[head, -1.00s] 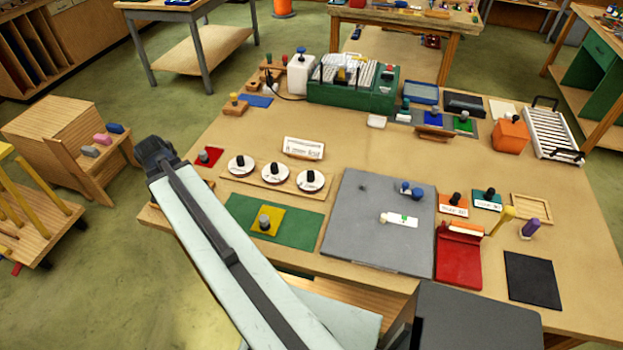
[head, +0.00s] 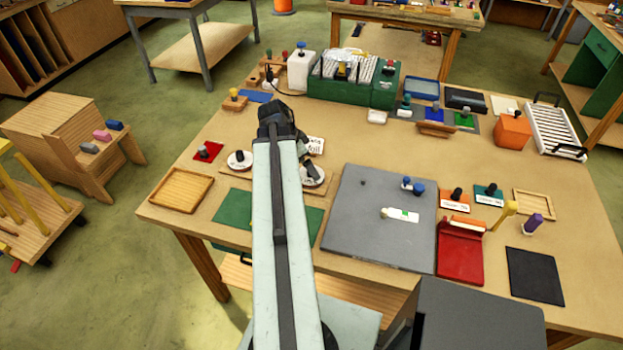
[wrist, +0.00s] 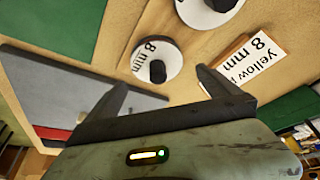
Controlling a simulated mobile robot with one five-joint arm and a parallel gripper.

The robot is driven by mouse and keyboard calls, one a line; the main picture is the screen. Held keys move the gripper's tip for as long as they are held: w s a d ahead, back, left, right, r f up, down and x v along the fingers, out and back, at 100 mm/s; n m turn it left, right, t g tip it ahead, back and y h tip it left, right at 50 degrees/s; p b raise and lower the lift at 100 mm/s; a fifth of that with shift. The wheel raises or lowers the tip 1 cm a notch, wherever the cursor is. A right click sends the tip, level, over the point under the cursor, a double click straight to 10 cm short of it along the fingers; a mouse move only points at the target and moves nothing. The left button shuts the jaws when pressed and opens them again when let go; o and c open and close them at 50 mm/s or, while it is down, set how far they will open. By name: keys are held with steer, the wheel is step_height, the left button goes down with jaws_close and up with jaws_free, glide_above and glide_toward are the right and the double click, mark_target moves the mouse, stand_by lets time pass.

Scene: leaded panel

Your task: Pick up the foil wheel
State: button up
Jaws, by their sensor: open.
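The foil wheels are white discs with black knobs in a row on a wooden board. In the head view the left wheel (head: 240,160) and the right wheel (head: 313,176) show; my arm hides the middle one. In the wrist view a wheel marked 8 mm (wrist: 144,58) lies ahead between my open fingers, its black knob (wrist: 156,71) standing up. A second wheel (wrist: 205,14) is at the top. A card reading "yellow" and "8 mm" (wrist: 262,50) lies to the right. My gripper (wrist: 162,86) is open and empty; its tips look apart from the knob.
A grey board (head: 375,235) lies right of the wheels. A green mat (head: 232,208) lies in front, partly behind my arm. A wooden tray (head: 181,174) is at the left table edge. A green machine (head: 384,92) stands behind.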

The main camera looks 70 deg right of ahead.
steer(key=b+x, duration=0.5)
steer(key=shift+a+f, duration=0.15)
steer(key=shift+f, duration=0.05)
steer(key=shift+r, duration=0.15)
steer(key=c, duration=1.1)
step_height(320, 180, up, 10)
steer(key=p, duration=1)
steer(key=shift+r+p, duration=0.15)
steer(key=shift+p, duration=0.2)
